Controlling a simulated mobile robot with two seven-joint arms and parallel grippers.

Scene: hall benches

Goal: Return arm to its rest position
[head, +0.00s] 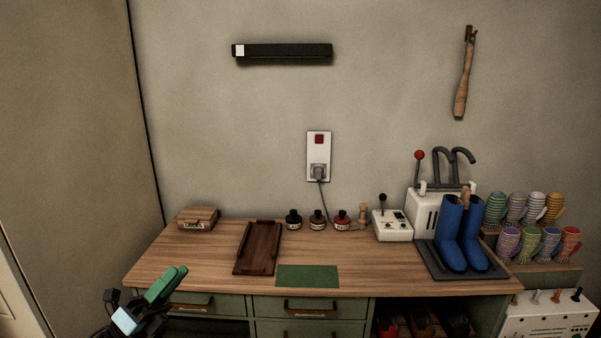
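My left gripper (176,272) is at the lower left, in front of the bench's left front edge. Its green fingers point up and to the right and lie close together or overlap from this angle, so I cannot tell whether they are open or shut. No object shows between them. My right gripper is not in view. The wooden bench (200,262) has green drawers below its top.
On the bench are a small wooden box (197,219), a dark wooden tray (257,247), a green mat (307,276), small bottles (317,219), a white control box (392,225) and blue boots (451,235). Cups (508,243) stand at right. The bench's left front is clear.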

